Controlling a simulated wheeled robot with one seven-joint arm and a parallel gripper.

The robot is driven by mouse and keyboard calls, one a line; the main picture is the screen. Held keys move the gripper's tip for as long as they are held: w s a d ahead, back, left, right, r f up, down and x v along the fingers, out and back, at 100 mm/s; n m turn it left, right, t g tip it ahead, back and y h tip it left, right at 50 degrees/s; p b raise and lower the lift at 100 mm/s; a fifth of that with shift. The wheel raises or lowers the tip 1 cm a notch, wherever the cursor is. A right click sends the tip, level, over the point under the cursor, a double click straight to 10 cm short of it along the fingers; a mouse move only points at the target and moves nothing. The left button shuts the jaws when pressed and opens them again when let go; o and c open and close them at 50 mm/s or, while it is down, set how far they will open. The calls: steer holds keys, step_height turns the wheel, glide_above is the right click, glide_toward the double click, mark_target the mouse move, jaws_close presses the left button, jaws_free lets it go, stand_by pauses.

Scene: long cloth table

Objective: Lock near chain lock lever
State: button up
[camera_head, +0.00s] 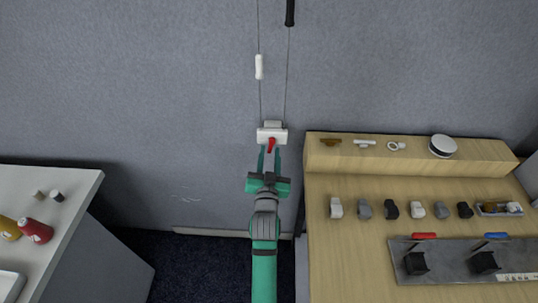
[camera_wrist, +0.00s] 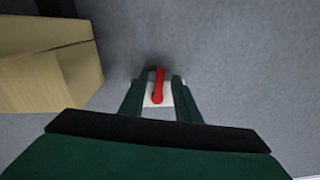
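The chain lock is a white block (camera_head: 272,131) on the grey wall, with cords running up from it. Its red lever (camera_head: 271,145) hangs down from the block's front in the head view. In the wrist view the red lever (camera_wrist: 158,86) stands in front of the white block (camera_wrist: 150,101), between the two fingers. My gripper (camera_head: 269,158) is at the lever, with its green fingers apart on either side. In the wrist view my gripper (camera_wrist: 158,97) shows a gap between each finger and the lever. Contact with the lever is not visible.
A white handle (camera_head: 259,67) and a black handle (camera_head: 290,12) hang on the cords above. A wooden table (camera_head: 345,265) with several small objects and a raised shelf stands close on the right. A white table (camera_head: 75,185) with jars is at left. The wall around the lock is bare.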

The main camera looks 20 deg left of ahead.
jaws_close()
steer(key=shift+d, duration=0.1)
steer(key=shift+d+n, duration=0.25)
steer(key=shift+n, duration=0.95)
jaws_free()
